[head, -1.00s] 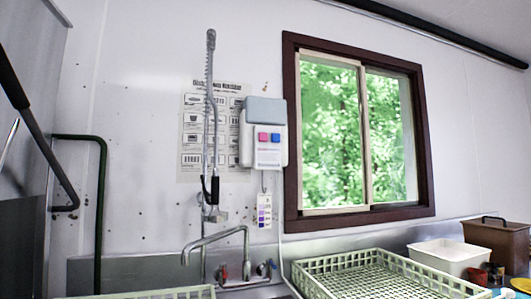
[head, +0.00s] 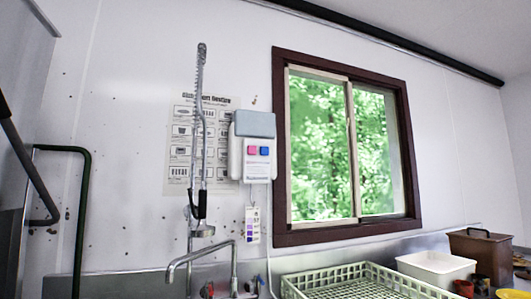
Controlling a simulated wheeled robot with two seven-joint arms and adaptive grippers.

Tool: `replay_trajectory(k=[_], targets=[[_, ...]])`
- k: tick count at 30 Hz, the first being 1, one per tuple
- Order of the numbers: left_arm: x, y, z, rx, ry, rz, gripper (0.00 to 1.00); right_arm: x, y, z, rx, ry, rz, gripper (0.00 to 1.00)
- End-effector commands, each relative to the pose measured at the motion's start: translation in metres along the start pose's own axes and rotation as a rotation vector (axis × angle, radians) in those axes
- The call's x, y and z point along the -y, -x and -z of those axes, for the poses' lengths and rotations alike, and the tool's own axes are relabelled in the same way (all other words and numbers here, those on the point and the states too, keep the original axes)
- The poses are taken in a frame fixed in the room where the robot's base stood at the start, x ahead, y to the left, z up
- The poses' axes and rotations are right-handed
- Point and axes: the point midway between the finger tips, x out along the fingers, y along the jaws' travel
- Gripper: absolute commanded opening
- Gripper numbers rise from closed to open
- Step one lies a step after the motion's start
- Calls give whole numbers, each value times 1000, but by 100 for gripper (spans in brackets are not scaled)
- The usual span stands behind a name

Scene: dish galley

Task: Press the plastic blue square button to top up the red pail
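The blue square button (head: 265,151) is on the front of a white wall-mounted dispenser box (head: 236,160) with a grey top, left of the window. A pink square button (head: 252,150) sits just left of the blue one. Below the box hangs a small tag with purple squares (head: 252,225). A small red container (head: 465,288) stands at the lower right, beside the white tub; I cannot tell if it is the red pail. Neither of my grippers shows in the head view.
A spray hose (head: 200,120) and a faucet (head: 212,254) stand left of and below the dispenser. A pale green rack (head: 370,272), a white tub (head: 435,268) and a brown box (head: 480,252) line the counter at right. A dark green rail (head: 82,215) is at left.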

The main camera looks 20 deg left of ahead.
Motion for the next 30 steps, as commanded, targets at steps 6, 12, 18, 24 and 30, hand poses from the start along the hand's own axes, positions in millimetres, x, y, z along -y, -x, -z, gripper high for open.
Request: replay_trajectory(k=[6, 12, 18, 24, 30], targets=[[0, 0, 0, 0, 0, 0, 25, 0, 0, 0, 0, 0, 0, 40], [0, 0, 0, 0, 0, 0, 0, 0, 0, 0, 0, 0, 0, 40], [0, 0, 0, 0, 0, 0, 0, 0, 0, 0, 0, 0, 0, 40], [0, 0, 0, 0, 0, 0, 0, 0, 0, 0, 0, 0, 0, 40], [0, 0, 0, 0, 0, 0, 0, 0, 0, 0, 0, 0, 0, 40]])
